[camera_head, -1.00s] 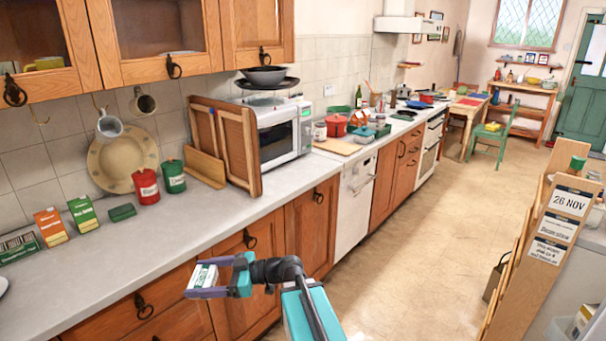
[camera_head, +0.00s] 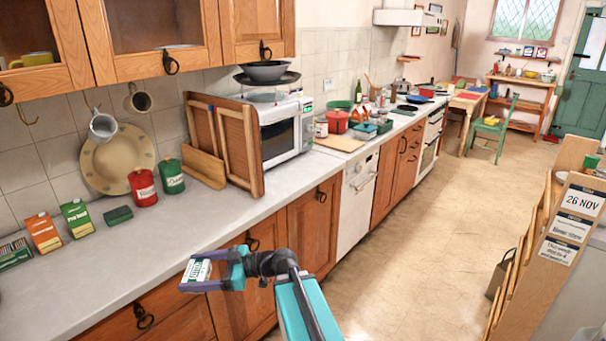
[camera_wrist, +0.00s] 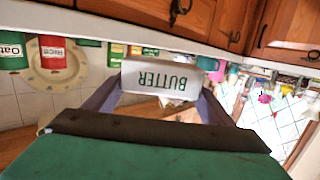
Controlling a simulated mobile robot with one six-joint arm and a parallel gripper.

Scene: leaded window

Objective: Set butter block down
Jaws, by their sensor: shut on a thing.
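The butter block (camera_head: 200,269) is a small white pack with green lettering. My gripper (camera_head: 205,275) is shut on it and holds it in the air in front of the counter's front edge, near the cabinet doors. In the wrist view the butter block (camera_wrist: 161,78) sits between the two purple fingers, its word BUTTER upside down. The grey counter (camera_head: 215,212) lies behind my gripper and has a wide bare stretch.
On the counter stand a red canister (camera_head: 143,187), a green canister (camera_head: 170,177), an orange box (camera_head: 43,232), a green box (camera_head: 77,218) and a dark green block (camera_head: 118,215). A wooden rack (camera_head: 238,150) and microwave (camera_head: 286,130) stand further right.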

